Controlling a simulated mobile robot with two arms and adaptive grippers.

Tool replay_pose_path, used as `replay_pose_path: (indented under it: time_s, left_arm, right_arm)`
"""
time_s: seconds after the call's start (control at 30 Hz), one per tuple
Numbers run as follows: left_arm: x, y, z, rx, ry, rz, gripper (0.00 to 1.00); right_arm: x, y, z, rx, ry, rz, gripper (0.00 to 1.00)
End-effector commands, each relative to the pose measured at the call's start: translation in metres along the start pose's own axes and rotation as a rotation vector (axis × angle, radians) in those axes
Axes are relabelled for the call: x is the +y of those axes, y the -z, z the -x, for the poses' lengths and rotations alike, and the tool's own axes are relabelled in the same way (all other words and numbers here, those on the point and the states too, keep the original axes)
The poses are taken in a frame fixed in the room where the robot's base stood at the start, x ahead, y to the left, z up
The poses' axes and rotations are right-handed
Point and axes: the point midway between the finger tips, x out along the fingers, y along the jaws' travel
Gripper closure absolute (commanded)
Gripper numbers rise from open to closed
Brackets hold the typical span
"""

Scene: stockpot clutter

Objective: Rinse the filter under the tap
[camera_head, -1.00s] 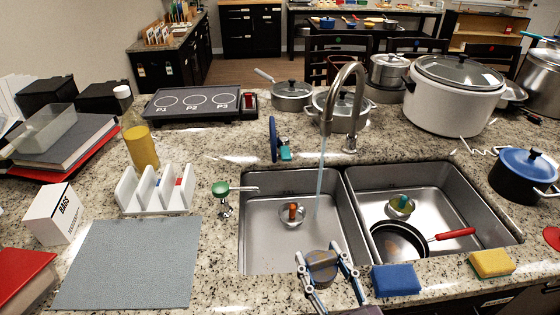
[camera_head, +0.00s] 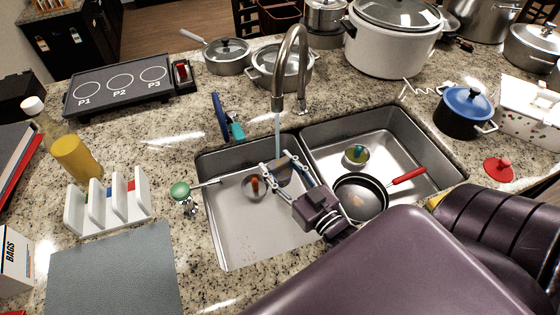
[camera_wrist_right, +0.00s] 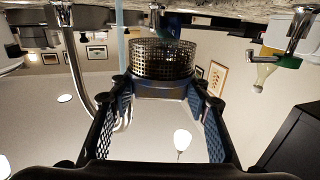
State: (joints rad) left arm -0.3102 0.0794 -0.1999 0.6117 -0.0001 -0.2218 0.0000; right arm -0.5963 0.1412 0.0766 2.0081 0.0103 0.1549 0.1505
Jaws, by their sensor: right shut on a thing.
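The filter is a round metal mesh basket (camera_wrist_right: 162,60), seen in the right wrist view between my fingers. In the head view the filter (camera_head: 284,170) is small and partly hidden by my fingers, over the left basin. My right gripper (camera_head: 278,164) is shut on it. The tap (camera_head: 291,65) is a curved metal spout with a thin blue water stream (camera_head: 277,138) running down. In the head view the stream meets the filter area. In the wrist view the stream (camera_wrist_right: 121,35) passes just left of the mesh, so I cannot tell whether it hits. My left gripper is out of view.
The left basin (camera_head: 235,235) holds a drain with an orange-brown piece (camera_head: 254,184). The right basin (camera_head: 400,140) holds a red-handled pan (camera_head: 360,198). Pots crowd the back.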

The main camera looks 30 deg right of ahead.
Motion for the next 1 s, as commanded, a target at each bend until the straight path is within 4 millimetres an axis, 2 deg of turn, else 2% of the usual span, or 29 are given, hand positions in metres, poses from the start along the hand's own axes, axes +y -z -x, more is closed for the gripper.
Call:
replay_pose_path:
  time_s: [0.33,0.8,1.0]
  left_arm:
    - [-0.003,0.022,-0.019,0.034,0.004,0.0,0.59]
    - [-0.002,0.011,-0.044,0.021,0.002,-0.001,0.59]
    - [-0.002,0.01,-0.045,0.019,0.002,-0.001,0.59]
  right_arm:
    - [0.014,-0.009,-0.033,0.002,0.0,0.003,0.81]
    - [0.032,-0.017,-0.075,0.003,0.001,0.002,0.81]
    - [0.04,-0.02,-0.092,0.002,0.001,0.002,0.81]
